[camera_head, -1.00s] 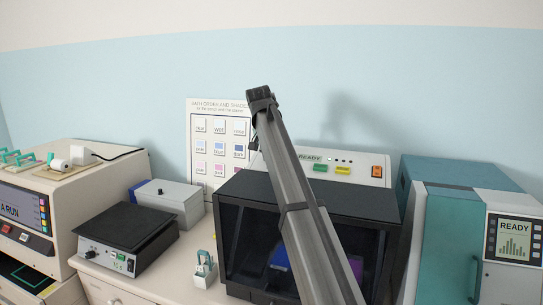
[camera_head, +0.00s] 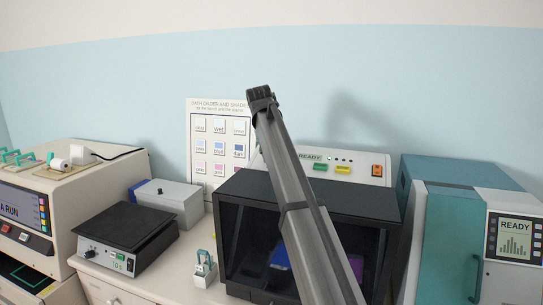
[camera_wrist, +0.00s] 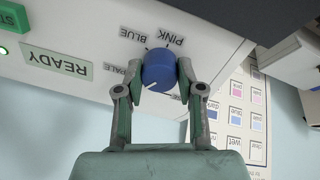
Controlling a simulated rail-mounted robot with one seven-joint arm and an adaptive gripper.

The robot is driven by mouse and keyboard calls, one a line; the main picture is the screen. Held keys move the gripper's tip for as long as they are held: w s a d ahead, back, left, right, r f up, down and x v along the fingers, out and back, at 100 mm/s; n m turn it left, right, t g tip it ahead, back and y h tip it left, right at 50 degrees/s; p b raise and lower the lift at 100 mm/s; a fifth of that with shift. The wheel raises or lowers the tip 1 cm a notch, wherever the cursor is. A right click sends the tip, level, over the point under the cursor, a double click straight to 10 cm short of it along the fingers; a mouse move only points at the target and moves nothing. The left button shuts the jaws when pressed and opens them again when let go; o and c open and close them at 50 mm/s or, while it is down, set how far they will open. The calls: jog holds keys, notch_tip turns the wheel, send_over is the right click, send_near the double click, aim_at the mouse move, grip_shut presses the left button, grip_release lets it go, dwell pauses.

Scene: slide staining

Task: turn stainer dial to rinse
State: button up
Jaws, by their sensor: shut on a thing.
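The stainer dial is a round blue knob (camera_wrist: 158,70) on a white panel (camera_wrist: 75,25), seen upside down in the wrist view. The words PALE, BLUE and PINK are printed around it; another label below the knob is mostly hidden. A pale pointer mark on the knob faces the lower left in the picture. My gripper (camera_wrist: 160,76) is shut on the knob, one finger on each side. In the head view the stainer (camera_head: 310,200) is a dark-fronted box with a READY panel (camera_head: 322,165) behind; my arm hides the dial there.
A bath order chart (camera_head: 218,150) is on the wall. A teal-and-white machine (camera_head: 440,230) stands right of the stainer. A hotplate (camera_head: 125,238), a grey-blue box (camera_head: 168,203) and a small slide holder (camera_head: 204,268) are to the left, beside a cream machine (camera_head: 60,200).

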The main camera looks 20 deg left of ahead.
jog(key=n, duration=0.7)
dwell(0.5)
jog(key=o, duration=1.1)
jog(key=shift+f, duration=0.1)
jog(key=shift+o, duration=0.2)
jog(key=v, duration=1.2)
jog(key=shift+s+d, duration=0.15)
